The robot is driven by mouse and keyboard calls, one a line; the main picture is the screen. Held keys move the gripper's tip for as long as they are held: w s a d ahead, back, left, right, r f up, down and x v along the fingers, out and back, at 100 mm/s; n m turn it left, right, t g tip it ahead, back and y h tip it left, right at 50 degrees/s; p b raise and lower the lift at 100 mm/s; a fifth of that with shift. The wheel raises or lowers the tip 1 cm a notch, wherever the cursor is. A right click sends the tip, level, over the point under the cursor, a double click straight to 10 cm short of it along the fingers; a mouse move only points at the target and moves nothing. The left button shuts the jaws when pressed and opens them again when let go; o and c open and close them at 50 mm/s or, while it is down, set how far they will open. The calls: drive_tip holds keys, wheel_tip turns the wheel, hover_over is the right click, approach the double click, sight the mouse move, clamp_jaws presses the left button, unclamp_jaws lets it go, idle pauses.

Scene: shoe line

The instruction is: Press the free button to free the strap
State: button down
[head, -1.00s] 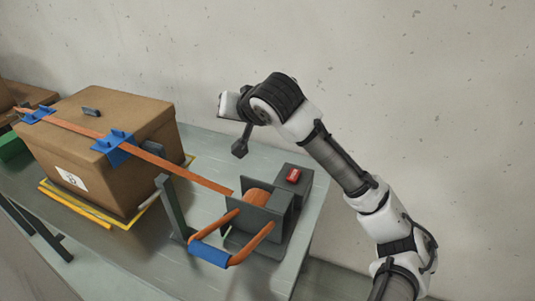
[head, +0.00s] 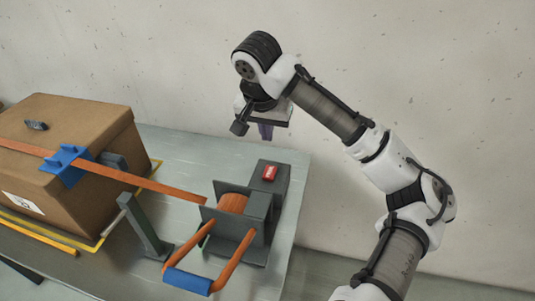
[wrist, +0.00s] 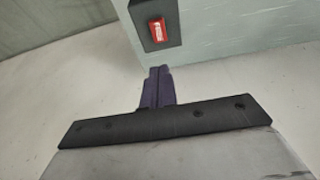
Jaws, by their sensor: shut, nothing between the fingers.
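The red button (head: 269,173) sits on top of a dark grey housing (head: 264,185) at the right end of the strap winder. The orange strap (head: 170,188) runs from the winder's spool (head: 232,204) up over the cardboard box. My gripper (head: 265,132) is above and behind the button, pointing down, apart from it. In the wrist view its dark purple fingers (wrist: 158,74) are together with nothing between them. The button (wrist: 156,31) shows there just beyond the fingertips, up and slightly left. The strap and spool are out of the wrist view.
The winder has an orange crank handle with a blue grip (head: 187,281) at the front. A green-grey post (head: 140,225) stands left of it. The cardboard box (head: 85,205) with a blue clip (head: 65,165) fills the left. The wall is close behind the bench (head: 190,150).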

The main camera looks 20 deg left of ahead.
drive_tip(key=p, duration=0.2)
approach(270, 170)
drive_tip(key=x, duration=0.5)
drive_tip(key=shift+w+f, duration=0.2)
drive_tip(key=shift+f, duration=0.55)
